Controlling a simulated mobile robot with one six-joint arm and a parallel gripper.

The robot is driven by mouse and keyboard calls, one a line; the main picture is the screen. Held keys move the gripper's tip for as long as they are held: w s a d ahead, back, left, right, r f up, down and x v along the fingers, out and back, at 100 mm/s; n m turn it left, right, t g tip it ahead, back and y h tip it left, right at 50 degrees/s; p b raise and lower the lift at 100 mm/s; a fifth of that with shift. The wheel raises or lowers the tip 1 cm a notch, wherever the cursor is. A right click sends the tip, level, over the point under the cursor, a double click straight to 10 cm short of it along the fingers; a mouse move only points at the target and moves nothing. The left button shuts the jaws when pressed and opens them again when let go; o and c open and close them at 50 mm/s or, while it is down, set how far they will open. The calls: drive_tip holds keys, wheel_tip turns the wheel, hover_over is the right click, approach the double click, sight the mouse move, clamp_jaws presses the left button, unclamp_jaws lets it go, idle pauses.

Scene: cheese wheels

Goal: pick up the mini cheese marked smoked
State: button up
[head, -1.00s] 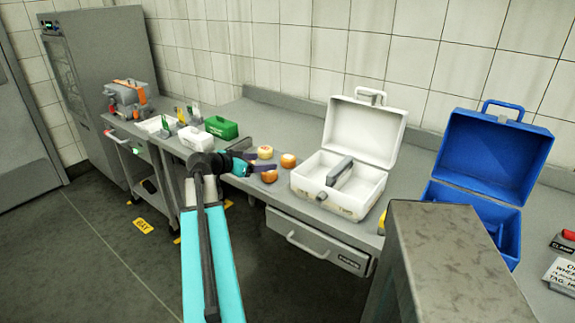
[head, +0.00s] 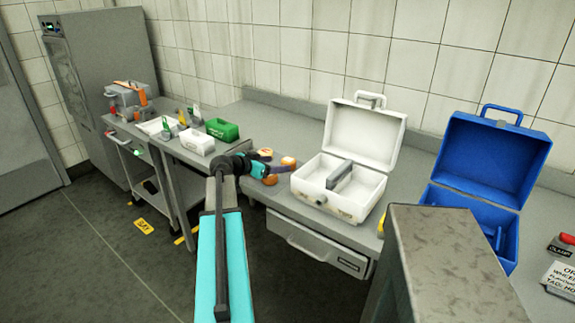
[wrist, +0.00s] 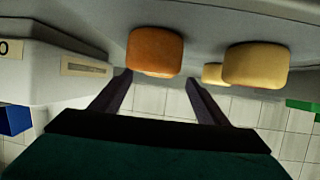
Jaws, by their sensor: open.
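No mark can be read on any, so I cannot tell which is smoked. My gripper (head: 268,169) is among them, its fingers partly hidden. In the wrist view, the open, empty gripper (wrist: 158,80) has an orange cheese (wrist: 154,48) in line with the gap between its fingertips. A yellow cheese (wrist: 255,66) lies right of the fingers, with a smaller-looking one (wrist: 212,74) partly hidden behind it.
An open white case (head: 328,196) stands close to the right of the cheeses; its side (wrist: 60,68) fills the wrist view's left. A blue case (head: 480,165) is farther right. White (head: 197,140) and green (head: 222,129) bins stand left. The bench behind the cheeses is clear.

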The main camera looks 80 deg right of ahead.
sight(284, 162)
drive_tip(key=shift+s+d+f, duration=0.2)
drive_tip(key=shift+d, duration=0.2)
drive_tip(key=shift+p+x, duration=1.1)
drive_tip(key=shift+x, duration=1.5)
drive_tip(key=shift+r, duration=0.1)
drive_tip(key=c, duration=1.2)
drive_tip(key=shift+r, duration=0.1)
drive_tip(key=shift+r+b, duration=1.05)
drive_tip(key=shift+r, duration=3.8)
